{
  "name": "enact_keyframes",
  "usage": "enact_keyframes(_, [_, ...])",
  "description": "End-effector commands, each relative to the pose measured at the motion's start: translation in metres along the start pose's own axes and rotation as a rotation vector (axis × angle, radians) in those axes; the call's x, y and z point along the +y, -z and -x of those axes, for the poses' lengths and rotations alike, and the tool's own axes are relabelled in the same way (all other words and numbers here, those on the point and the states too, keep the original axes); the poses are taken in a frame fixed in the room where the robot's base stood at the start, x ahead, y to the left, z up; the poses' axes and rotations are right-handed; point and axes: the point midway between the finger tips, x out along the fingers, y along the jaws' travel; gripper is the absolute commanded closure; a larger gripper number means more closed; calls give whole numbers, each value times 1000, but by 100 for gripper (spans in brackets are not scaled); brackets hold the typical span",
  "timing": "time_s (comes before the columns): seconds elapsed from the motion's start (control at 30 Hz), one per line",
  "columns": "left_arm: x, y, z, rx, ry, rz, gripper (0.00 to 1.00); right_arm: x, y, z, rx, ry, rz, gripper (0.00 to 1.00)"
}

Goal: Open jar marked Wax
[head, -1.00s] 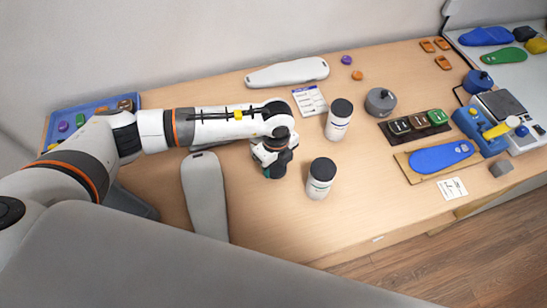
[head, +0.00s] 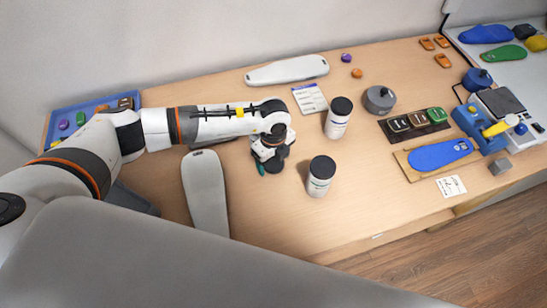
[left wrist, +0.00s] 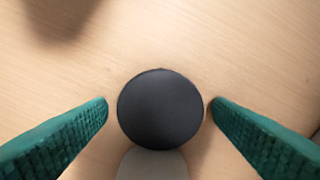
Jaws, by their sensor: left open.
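My left gripper (head: 268,165) is low over the middle of the table. In the left wrist view its two green fingers (left wrist: 160,112) are open on either side of a round black lid (left wrist: 160,108), with a small gap on each side. In the head view the gripper covers whatever is under it. Two white jars with black lids stand upright to its right, a rear one (head: 335,126) and a front one (head: 318,186). Their label writing is too small to read, so I cannot tell which jar is marked Wax. My right gripper is not in view.
A grey insole form (head: 206,195) lies left of the gripper, another (head: 287,71) at the back. A blue tray (head: 62,112) is at the far left. A grey round pot (head: 380,99) and a blue insole (head: 440,155) on a board are to the right. The front middle table is clear.

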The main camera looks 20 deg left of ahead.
Motion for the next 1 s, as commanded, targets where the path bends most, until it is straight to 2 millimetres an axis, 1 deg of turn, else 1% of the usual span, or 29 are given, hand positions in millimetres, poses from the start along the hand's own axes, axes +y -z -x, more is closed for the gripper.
enact_keyframes(0.07, [0,0,5,0,0,0,25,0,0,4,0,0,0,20])
enact_keyframes(0.17, [1,1,14,1,-3,-1,25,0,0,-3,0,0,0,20])
enact_keyframes(0.27, [1,0,32,1,-5,-1,25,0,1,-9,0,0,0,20])
enact_keyframes(0.5, [1,0,84,2,-6,-1,25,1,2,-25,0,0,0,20])
enact_keyframes(0.63, [1,1,106,2,-4,0,25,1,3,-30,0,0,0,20])
enact_keyframes(0.8, [0,0,121,2,-1,0,25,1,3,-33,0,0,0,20])
enact_keyframes(1.0, [0,0,124,0,0,0,25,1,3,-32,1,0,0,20])
